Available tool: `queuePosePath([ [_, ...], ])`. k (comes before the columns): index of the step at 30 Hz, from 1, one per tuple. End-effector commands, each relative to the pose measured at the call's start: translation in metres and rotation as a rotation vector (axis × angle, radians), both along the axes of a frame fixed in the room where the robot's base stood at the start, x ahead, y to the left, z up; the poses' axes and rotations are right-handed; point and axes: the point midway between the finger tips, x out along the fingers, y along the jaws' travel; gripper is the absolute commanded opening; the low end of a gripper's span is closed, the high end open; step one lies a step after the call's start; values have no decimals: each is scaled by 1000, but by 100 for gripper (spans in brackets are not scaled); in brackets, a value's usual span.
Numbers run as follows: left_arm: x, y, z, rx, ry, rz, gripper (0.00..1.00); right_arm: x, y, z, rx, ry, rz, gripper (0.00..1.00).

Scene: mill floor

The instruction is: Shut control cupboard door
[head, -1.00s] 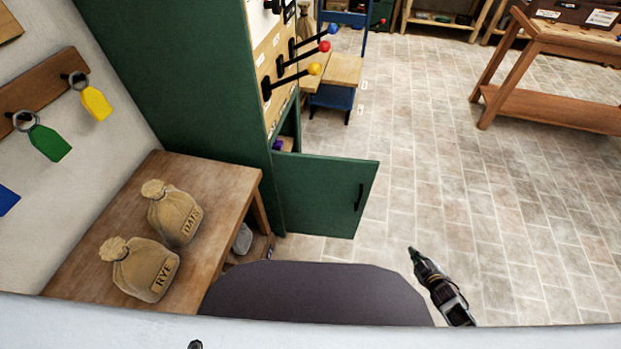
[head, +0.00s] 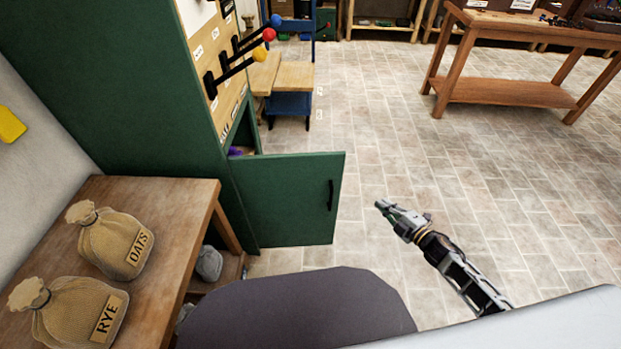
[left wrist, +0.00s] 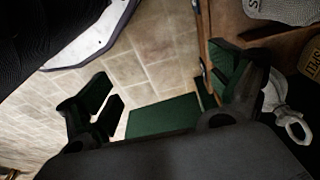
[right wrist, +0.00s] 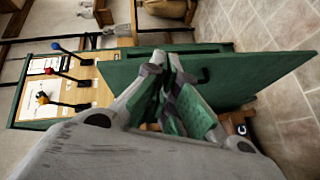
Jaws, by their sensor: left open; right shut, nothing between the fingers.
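The green control cupboard (head: 120,70) stands at the left in the head view. Its low door (head: 285,200) is swung open, sticking out to the right, with a black handle (head: 330,195) near its free edge. My right gripper (head: 382,205) is shut and empty, to the right of the door and apart from it in the head view. In the right wrist view the door (right wrist: 240,80) lies beyond the fingers (right wrist: 172,75). My left gripper (left wrist: 165,95) shows only in the left wrist view, open and empty, with a green panel, likely the door (left wrist: 165,115), beyond it.
A wooden table (head: 185,205) with an oats sack (head: 112,245) and a rye sack (head: 80,312) stands left of the door. Levers with coloured knobs (head: 268,34) stick out above the door. A wooden workbench (head: 510,92) stands far right. Open tiled floor lies right of the door.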

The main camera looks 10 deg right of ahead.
Motion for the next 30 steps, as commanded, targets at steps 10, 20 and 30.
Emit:
queuePosePath([
  [10,8,-4,16,-11,-12,-4,92,-1,39,37,-102,-171,172,0],
  [20,9,-6,33,-18,-17,-8,92,-11,69,63,-174,-284,290,0],
  [30,9,-6,36,-19,-18,-9,92,-13,72,67,-179,-294,301,0],
])
